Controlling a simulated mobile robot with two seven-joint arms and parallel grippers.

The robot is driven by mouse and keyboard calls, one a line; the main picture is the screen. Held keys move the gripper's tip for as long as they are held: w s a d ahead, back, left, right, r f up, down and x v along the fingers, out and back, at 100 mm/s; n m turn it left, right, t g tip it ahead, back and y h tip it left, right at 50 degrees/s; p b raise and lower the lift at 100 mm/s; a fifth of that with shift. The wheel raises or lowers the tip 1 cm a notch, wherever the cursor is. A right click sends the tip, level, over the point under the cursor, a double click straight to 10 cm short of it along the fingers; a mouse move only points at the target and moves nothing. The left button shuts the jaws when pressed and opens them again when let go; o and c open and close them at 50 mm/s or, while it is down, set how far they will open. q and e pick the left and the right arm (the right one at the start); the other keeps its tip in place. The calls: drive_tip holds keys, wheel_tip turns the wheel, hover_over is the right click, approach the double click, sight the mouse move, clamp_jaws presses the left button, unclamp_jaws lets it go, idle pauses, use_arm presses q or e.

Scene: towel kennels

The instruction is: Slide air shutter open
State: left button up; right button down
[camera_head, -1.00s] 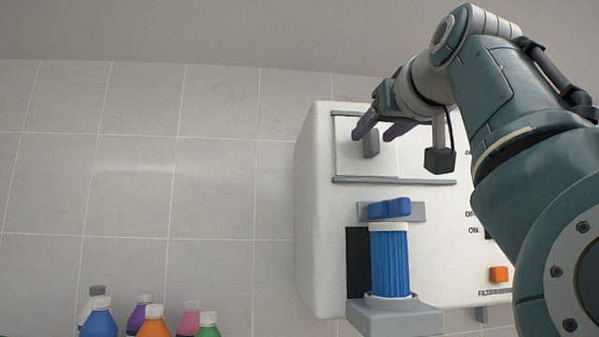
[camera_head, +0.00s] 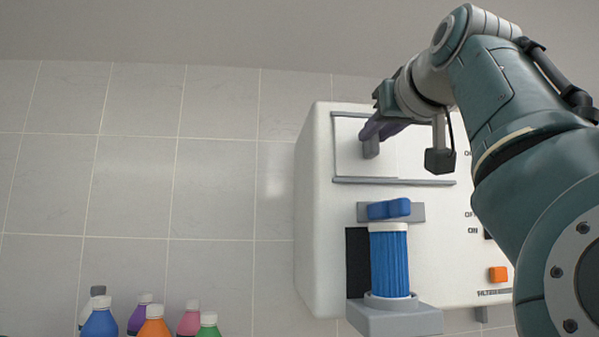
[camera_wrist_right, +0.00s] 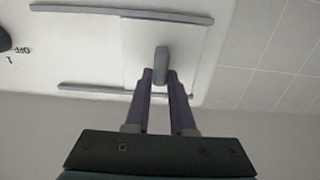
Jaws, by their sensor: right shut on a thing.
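The air shutter (camera_head: 353,160) is a white flat panel between two grey rails, at the left end of the rails on the white wall unit (camera_head: 318,220). A grey upright handle (camera_head: 371,149) stands out from it. My right gripper (camera_head: 374,133) is shut on the handle, its purple fingers on either side. In the right wrist view the fingers (camera_wrist_right: 160,82) flank the lower part of the handle (camera_wrist_right: 161,58), and the shutter panel (camera_wrist_right: 190,60) lies behind it. My left gripper is not in view.
Below the shutter are a blue knob (camera_head: 389,208), a blue ribbed filter (camera_head: 389,262) on a grey holder and an orange button (camera_head: 498,274). Several coloured bottles (camera_head: 153,322) stand at lower left. The tiled wall left of the unit is clear.

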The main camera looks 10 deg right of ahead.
drive_tip(key=shift+f, duration=0.1)
idle(0.7)
drive_tip(key=shift+d, duration=0.15)
drive_tip(key=d, duration=1)
drive_tip(key=shift+w, duration=0.25)
drive_tip(key=c, duration=0.8)
unclamp_jaws()
drive_tip(key=shift+o, duration=0.2)
drive_tip(key=shift+s, duration=0.1)
